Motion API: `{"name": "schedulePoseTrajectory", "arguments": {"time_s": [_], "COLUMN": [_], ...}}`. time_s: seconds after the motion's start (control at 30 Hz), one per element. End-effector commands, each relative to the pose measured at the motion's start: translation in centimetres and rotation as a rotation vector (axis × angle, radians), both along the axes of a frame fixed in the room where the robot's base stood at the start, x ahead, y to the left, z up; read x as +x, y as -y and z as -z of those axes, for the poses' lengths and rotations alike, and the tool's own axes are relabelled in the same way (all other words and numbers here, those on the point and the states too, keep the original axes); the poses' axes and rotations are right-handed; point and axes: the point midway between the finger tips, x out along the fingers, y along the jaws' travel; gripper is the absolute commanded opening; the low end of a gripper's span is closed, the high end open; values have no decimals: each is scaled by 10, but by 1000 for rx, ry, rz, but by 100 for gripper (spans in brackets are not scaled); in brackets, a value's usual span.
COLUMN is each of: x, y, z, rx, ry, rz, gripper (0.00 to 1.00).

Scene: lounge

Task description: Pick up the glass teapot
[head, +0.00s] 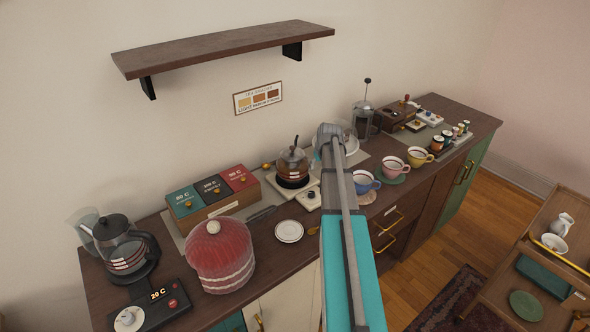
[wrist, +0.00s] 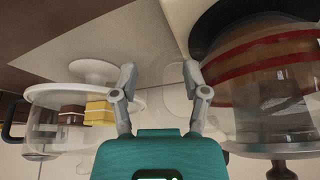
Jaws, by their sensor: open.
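The glass teapot (head: 293,165), brown inside with red bands, stands on a dark round warmer (head: 292,182) near the wall in the head view. In the wrist view the teapot (wrist: 262,85) looms large on the right, upside down in the picture. My gripper (wrist: 159,72) is open, its two fingers apart beside the teapot. A faint clear rounded outline shows near the right finger; I cannot tell whether it is the teapot's handle. In the head view my arm hides the fingertips.
A clear-domed cake stand (wrist: 75,100) with cake slices is close on the gripper's other side. Tea boxes (head: 212,192), a red quilted cover (head: 219,257) and a glass kettle (head: 122,250) stand left. Cups (head: 365,181) stand right. A shelf (head: 225,48) hangs above.

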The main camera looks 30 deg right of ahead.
Motion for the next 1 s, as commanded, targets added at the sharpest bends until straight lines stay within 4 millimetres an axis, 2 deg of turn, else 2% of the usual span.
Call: {"name": "schedulePoseTrajectory", "arguments": {"time_s": [0.63, 0.93, 1.0], "x": [1, 1, 1], "y": [-1, -1, -1], "z": [2, 2, 2], "rx": [0, 0, 0], "ry": [0, 0, 0], "rz": [-1, -2, -2], "gripper": [59, 3, 0]}}
